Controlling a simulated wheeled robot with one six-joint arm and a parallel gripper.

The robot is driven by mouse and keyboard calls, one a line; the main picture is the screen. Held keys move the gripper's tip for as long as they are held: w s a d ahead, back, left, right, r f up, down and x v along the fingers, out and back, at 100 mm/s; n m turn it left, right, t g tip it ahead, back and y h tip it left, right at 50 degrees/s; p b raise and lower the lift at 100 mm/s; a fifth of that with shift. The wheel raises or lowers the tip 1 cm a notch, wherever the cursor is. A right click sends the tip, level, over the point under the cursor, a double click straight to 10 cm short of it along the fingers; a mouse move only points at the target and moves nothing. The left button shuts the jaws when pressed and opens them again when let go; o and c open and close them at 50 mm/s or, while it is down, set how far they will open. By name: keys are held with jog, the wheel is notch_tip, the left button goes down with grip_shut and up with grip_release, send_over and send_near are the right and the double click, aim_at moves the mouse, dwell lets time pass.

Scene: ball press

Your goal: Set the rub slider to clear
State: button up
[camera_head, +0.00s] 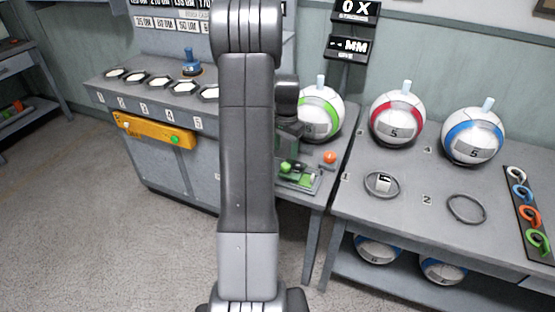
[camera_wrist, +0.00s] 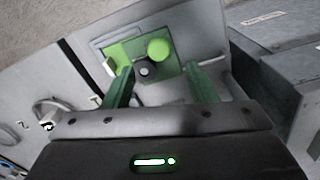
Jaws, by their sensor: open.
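A grey fixture plate (camera_head: 318,180) with green parts lies at the left table's front right, partly hidden behind my arm in the head view. In the wrist view a green panel (camera_wrist: 173,74) carries a round green knob (camera_wrist: 158,49) and a small dark round part with a grey centre (camera_wrist: 145,70). A lighter green block is at its left. I cannot tell which part is the rub slider, and no "clear" label is readable. My gripper (camera_wrist: 162,84) is open and empty. Its green fingers appear either side of the panel, with the knob between and beyond them; contact is not visible.
White balls with green, red (camera_head: 398,118) and blue bands stand along the back. Rings lie on the right table (camera_head: 410,225). An orange box (camera_head: 155,132) is on the left bench's front. The floor at left is clear.

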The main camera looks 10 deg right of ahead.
aim_at(285, 165)
notch_tip(285, 165, down, 7)
jog(key=shift+r, duration=0.2)
